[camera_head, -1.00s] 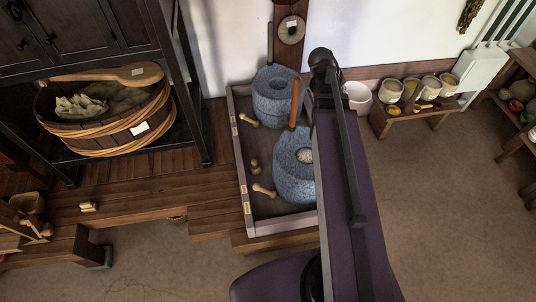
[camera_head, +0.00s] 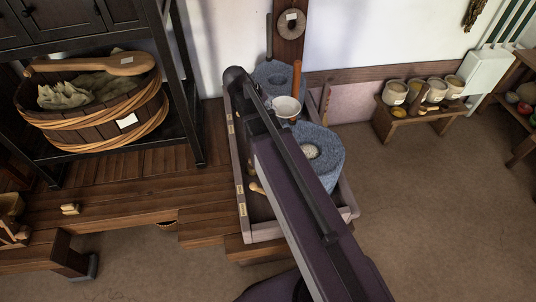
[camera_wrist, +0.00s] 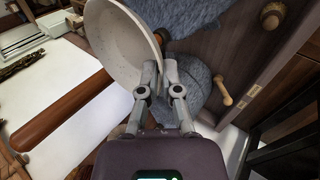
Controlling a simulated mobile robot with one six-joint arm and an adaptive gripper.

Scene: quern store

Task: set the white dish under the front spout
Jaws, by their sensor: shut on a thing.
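The white dish (camera_head: 286,107) is in the air beside the upright wooden handle, over the tray with the two grey millstones. In the wrist view the dish (camera_wrist: 118,48) is tilted, its rim between the fingers of my gripper (camera_wrist: 162,62), which is shut on it. Two grey stones stand in the tray, the rear stone (camera_head: 268,75) and the front stone (camera_head: 318,160). A small wooden spout-like piece (camera_head: 256,188) shows left of the front stone, partly hidden by my arm. A similar piece shows in the wrist view (camera_wrist: 223,91); which one it is, I cannot tell.
The tray's raised rim (camera_head: 347,203) surrounds the stones. The orange-brown handle (camera_head: 297,75) stands close to the dish. A low bench (camera_head: 393,123) with several pots is at the right. A wooden tub (camera_head: 95,133) is on the left rack. The floor at right is clear.

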